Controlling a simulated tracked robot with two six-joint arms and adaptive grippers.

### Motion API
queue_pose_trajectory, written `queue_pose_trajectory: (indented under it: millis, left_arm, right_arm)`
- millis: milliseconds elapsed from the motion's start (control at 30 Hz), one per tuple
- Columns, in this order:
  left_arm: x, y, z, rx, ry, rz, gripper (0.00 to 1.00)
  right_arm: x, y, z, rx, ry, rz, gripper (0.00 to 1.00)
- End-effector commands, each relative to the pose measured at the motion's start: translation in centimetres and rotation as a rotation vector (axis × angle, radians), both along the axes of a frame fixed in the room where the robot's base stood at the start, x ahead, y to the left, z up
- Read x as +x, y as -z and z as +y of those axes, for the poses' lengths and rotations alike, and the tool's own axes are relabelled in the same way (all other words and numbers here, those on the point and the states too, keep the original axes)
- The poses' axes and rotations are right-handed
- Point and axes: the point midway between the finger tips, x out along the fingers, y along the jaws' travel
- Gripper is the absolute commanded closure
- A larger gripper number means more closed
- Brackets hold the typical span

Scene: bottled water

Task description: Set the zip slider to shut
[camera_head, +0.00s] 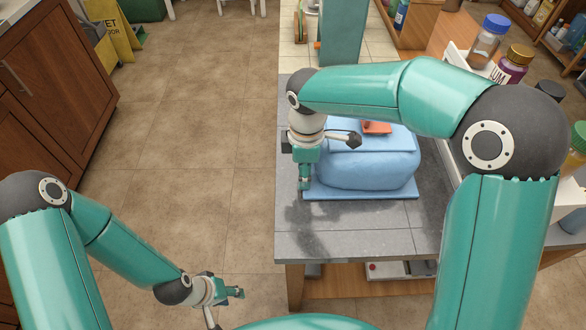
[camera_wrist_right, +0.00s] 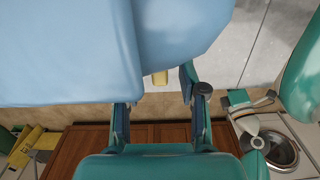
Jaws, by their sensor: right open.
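A light-blue soft bag (camera_head: 368,168) lies on a thin blue base on the grey counter. An orange-red piece (camera_head: 376,127) sits on its top; I cannot tell whether it is the zip slider, and my right arm hides part of the top. My right gripper (camera_head: 305,180) points down at the bag's left edge. My left gripper (camera_head: 234,292) is low over the floor, away from the bag.
The grey counter (camera_head: 340,243) has bare room in front of the bag. A teal block-like stand (camera_head: 341,30) is behind it. Bottles, one blue-capped (camera_head: 487,42), stand on a white shelf at right. A wooden cabinet (camera_head: 55,80) and yellow floor sign (camera_head: 117,35) are far left.

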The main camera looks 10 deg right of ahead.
Motion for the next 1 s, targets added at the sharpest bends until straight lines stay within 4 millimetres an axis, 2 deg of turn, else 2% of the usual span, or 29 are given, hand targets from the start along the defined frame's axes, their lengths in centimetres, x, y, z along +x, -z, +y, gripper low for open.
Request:
queue_pose_trajectory:
  millis: [167, 267, 700, 833, 1000]
  left_arm:
    - [0.0, -0.1, 0.0, 0.0, 0.0, 0.0, 0.6]
    - [0.0, -0.1, 0.0, 0.0, 0.0, 0.0, 0.6]
    - [0.0, 0.0, 0.0, 0.0, 0.0, 0.0, 0.6]
    - [0.0, 0.0, 0.0, 0.0, 0.0, 0.0, 0.6]
    - [0.0, 0.0, 0.0, 0.0, 0.0, 0.0, 0.6]
  right_arm:
    - [0.1, -0.6, 0.0, 0.0, 0.0, -0.002, 0.58]
    - [0.2, -1.8, 0.0, 0.0, 0.0, -0.004, 0.58]
    - [0.4, -9.9, 0.1, 0.002, -0.001, -0.003, 0.58]
    - [0.4, -11.3, 0.1, 0.001, 0.0, -0.001, 0.58]
    - [0.4, -11.9, 0.1, 0.0, -0.001, 0.001, 0.58]
